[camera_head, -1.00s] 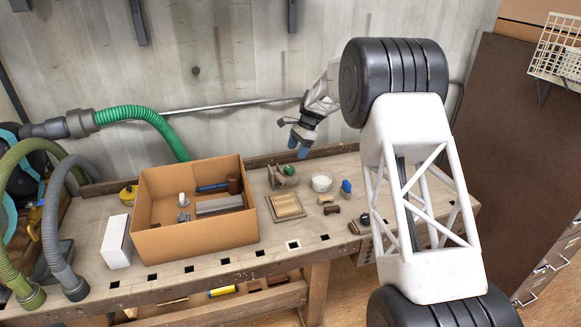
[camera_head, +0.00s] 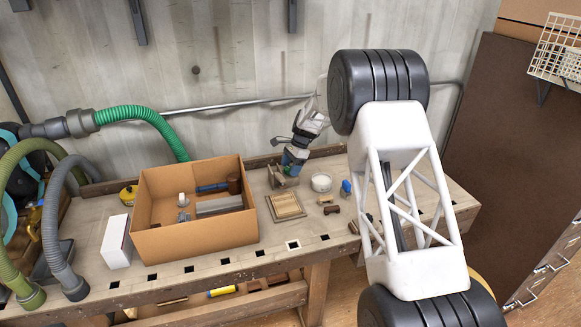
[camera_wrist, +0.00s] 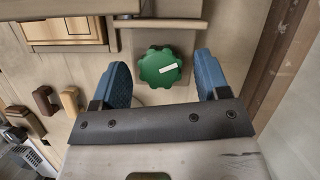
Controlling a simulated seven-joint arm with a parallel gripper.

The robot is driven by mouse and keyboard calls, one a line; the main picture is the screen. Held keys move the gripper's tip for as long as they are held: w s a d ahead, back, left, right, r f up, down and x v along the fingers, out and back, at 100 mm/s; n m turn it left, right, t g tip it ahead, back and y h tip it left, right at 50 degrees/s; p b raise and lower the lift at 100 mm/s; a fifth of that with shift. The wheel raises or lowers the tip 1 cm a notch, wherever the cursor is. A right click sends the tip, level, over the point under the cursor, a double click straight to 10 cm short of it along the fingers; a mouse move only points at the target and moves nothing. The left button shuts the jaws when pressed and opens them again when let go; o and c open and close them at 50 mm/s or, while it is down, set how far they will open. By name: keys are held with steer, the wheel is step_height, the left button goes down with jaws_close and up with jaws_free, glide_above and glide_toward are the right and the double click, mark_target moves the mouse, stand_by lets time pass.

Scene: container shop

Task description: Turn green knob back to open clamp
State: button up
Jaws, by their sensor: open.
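The green knob (camera_wrist: 160,68) with a white mark on it shows in the wrist view between my two blue fingertips. It sits on the clamp (camera_head: 280,178) at the back of the workbench, where my gripper now hides most of it in the head view. My gripper (camera_wrist: 162,78) is open, one finger on each side of the knob, with a visible gap on both sides. In the head view my gripper (camera_head: 292,161) points down over the clamp. Whether the fingertips are level with the knob or above it, I cannot tell.
A cardboard box (camera_head: 200,241) with tools stands left on the workbench (camera_head: 170,275). A wooden square tray (camera_head: 285,206) lies in front of the clamp. A white round dish (camera_head: 321,182) and a blue item (camera_head: 346,187) stand to the right. The wall is close behind.

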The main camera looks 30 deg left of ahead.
steer(key=shift+c, duration=0.2)
steer(key=c, duration=0.9)
steer(key=shift+a+n+g+h, duration=0.15)
steer(key=shift+n+h, duration=0.3)
steer(key=shift+n, duration=0.75)
steer(key=shift+d+n+g+h, duration=0.1)
steer(key=shift+n+g+h, duration=0.25)
steer(key=shift+n, duration=0.85)
steer(key=o, duration=0.9)
steer(key=shift+a, duration=0.1)
steer(key=shift+o, duration=0.2)
steer(key=shift+m+t, duration=0.3)
